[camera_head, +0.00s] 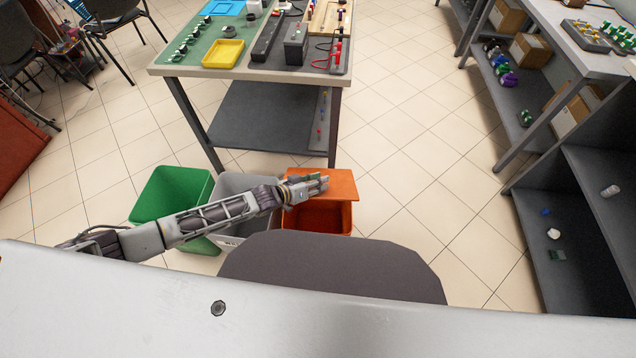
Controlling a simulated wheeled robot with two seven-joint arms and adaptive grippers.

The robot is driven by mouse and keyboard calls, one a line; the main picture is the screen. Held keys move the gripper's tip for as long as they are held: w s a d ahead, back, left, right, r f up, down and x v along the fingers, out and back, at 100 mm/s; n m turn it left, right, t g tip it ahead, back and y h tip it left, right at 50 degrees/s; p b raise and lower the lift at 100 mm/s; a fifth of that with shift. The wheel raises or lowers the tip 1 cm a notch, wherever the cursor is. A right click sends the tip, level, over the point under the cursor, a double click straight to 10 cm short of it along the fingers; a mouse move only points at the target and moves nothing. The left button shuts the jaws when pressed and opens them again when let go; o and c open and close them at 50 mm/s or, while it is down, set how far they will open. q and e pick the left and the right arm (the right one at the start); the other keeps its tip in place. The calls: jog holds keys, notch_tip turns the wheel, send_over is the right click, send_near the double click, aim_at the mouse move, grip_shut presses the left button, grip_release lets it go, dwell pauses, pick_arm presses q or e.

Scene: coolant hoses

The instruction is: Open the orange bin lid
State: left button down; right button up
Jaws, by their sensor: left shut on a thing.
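The orange bin (318,219) stands on the floor in front of the table, at the right end of a row of bins. Its orange lid (343,183) shows as a flat panel at the bin's far side, and part of the bin's inside is visible in front of it. My left gripper (322,184) reaches in from the left across the other bins and is shut on the lid near its left part. The fingertips are small, so the exact contact is hard to see. My right gripper is not in view.
A green bin (170,193) and a grey bin (232,186) stand left of the orange one, under my left arm. A work table (215,73) with a yellow tray (223,53) stands behind. Shelves (560,200) line the right. The tiled floor between is clear.

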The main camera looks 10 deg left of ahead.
pick_arm(q)
jog(key=shift+w+r, duration=0.15)
jog(key=shift+a, duration=0.1)
dwell(0.3)
jog(key=c, duration=1.1)
grip_release()
jog(key=shift+v, duration=6)
